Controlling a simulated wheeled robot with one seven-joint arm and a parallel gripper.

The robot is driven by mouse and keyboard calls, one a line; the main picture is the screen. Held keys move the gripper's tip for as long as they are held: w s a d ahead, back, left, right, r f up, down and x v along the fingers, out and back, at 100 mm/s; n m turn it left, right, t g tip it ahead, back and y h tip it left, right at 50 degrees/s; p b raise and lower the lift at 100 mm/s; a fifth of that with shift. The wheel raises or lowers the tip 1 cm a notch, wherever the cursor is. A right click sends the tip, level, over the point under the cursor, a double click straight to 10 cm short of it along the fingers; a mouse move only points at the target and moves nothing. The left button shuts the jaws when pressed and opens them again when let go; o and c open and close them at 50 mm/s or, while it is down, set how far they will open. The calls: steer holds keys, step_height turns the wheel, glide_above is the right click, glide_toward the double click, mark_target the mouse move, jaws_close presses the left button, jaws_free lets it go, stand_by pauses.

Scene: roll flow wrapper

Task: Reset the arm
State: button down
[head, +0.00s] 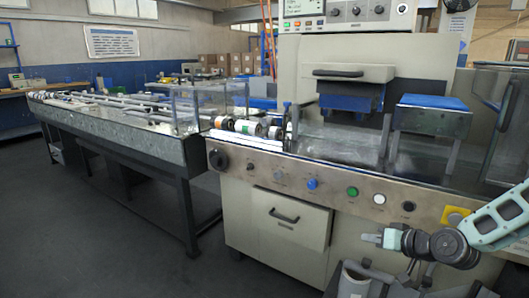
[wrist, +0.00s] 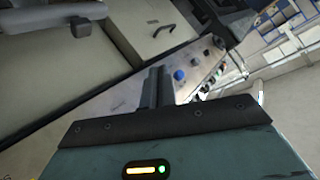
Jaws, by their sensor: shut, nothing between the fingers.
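My gripper (head: 372,238) is at the lower right in the head view, in front of the machine and below its button panel, apart from it. My arm (head: 492,224) reaches in from the right edge. In the wrist view the fingers (wrist: 155,88) are together with nothing between them. Beyond them the panel shows tilted, with a blue button (wrist: 179,75).
The wrapping machine (head: 272,215) has a panel with a black knob (head: 218,159), a blue button (head: 312,183), a green button (head: 352,191) and a yellow plate (head: 455,216). A long conveyor (head: 115,125) runs left. The floor (head: 80,235) at front left is clear.

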steer(key=s+a+r+n+g+h, duration=0.2)
steer(key=s+a+n+g, duration=0.4)
steer(key=s+a, duration=0.6)
steer(key=s+a+r+n+g+h, duration=0.15)
steer(key=s+r, duration=0.35)
steer(key=s, duration=0.6)
steer(key=s+a+r+n+g+h, duration=0.1)
steer(key=s+a+r+g+h, duration=0.15)
steer(key=s+r, duration=0.65)
step_height(320, 180, up, 15)
steer(key=s+p, duration=0.2)
steer(key=p, duration=1.6)
steer(key=shift+f+g+y, duration=0.2)
steer(key=shift+g+y, duration=0.1)
steer(key=shift+a, duration=0.1)
